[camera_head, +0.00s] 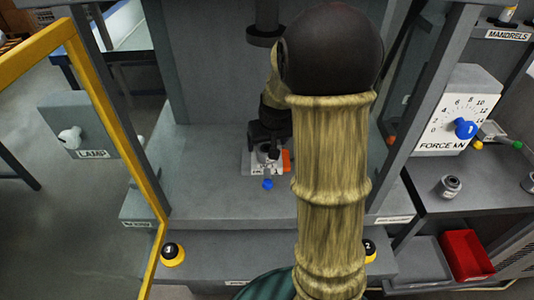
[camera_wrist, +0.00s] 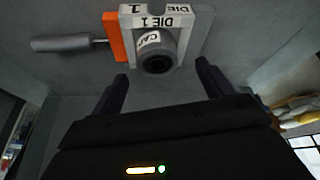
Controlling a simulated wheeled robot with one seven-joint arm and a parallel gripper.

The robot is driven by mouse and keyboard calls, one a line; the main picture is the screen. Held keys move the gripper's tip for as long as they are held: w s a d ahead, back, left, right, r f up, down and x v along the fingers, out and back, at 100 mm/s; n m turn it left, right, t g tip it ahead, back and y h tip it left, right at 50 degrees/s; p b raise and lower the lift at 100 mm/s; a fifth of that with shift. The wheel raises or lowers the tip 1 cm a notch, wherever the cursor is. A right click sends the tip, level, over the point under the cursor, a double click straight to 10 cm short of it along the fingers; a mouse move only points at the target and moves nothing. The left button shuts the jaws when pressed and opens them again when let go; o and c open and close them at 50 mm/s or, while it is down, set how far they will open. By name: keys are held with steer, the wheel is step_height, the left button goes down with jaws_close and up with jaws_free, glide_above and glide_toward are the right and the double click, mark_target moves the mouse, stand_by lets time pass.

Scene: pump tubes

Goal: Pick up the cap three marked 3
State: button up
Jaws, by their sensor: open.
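A grey metal cylinder with a dark round end and a white label starting "CA" (camera_wrist: 156,54) sits in the white block marked DIE 1 (camera_wrist: 188,45) in the wrist view. The number on the label is not readable. In the head view the die block (camera_head: 252,168) lies on the grey press bed, and my gripper (camera_head: 268,142) is directly over it, hiding most of the cylinder. In the wrist view my gripper (camera_wrist: 162,72) is open, its two dark fingers pointing at the cylinder, one to each side, with nothing between them.
An orange plate (camera_wrist: 114,37) with a grey rod (camera_wrist: 62,44) adjoins the die. A blue-tipped part (camera_head: 267,184) is in front of it. Press posts and a yellow frame (camera_head: 150,180) flank the bed. A metal cylinder (camera_head: 450,186) and a red bin (camera_head: 466,254) are at right.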

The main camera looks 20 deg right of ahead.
mark_target(267, 147)
steer(key=x, duration=0.4)
steer(key=shift+w+d+f, duration=0.15)
steer(key=shift+d+f, duration=0.05)
steer(key=shift+f, duration=0.15)
steer(key=c, duration=1.4)
steer(key=shift+o, duration=0.2)
steer(key=shift+r, duration=0.15)
steer(key=r, duration=0.3)
steer(key=shift+a+r, duration=0.2)
steer(key=shift+a, duration=0.1)
steer(key=w+a, duration=0.4)
steer(key=a, duration=1.3)
steer(key=shift+w, duration=0.1)
